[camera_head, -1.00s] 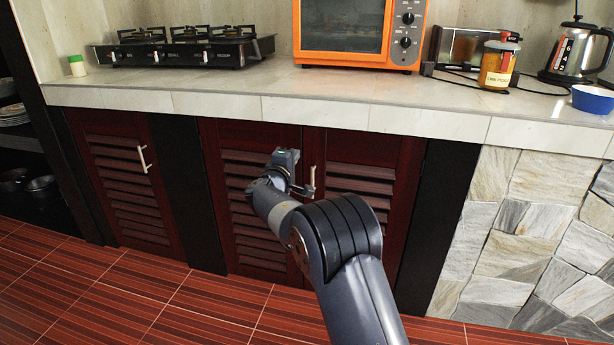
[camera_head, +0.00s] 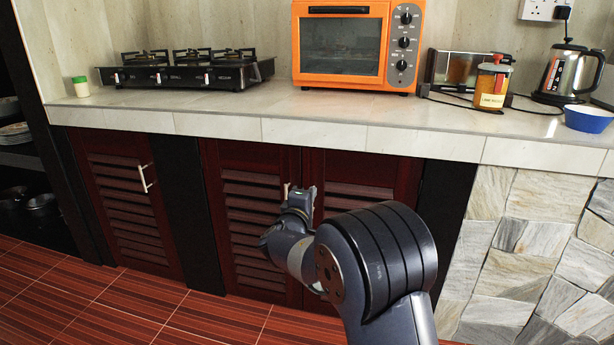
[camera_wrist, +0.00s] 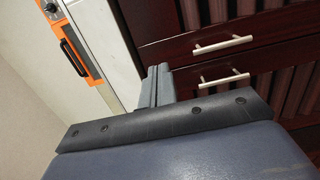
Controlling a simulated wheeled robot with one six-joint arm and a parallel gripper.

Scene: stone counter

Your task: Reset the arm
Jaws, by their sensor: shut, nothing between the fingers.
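My gripper (camera_head: 300,197) is in front of the dark red louvered cabinet doors (camera_head: 246,215), below the counter edge. In the wrist view its two fingers (camera_wrist: 157,82) are together with nothing between them. Two metal door handles (camera_wrist: 222,45) show beyond the fingers in the wrist view, apart from them. In the head view the gripper partly covers the handles of the middle pair of doors. My arm reaches up from the bottom of the head view and hides part of the right door.
The stone counter (camera_head: 330,133) holds a gas stove (camera_head: 187,75), an orange oven (camera_head: 357,45), a toaster (camera_head: 455,70), a jar (camera_head: 492,85), a kettle (camera_head: 570,72) and a blue bowl (camera_head: 587,118). A stone wall (camera_head: 540,240) is at the right. The tiled floor (camera_head: 120,310) is clear at the left.

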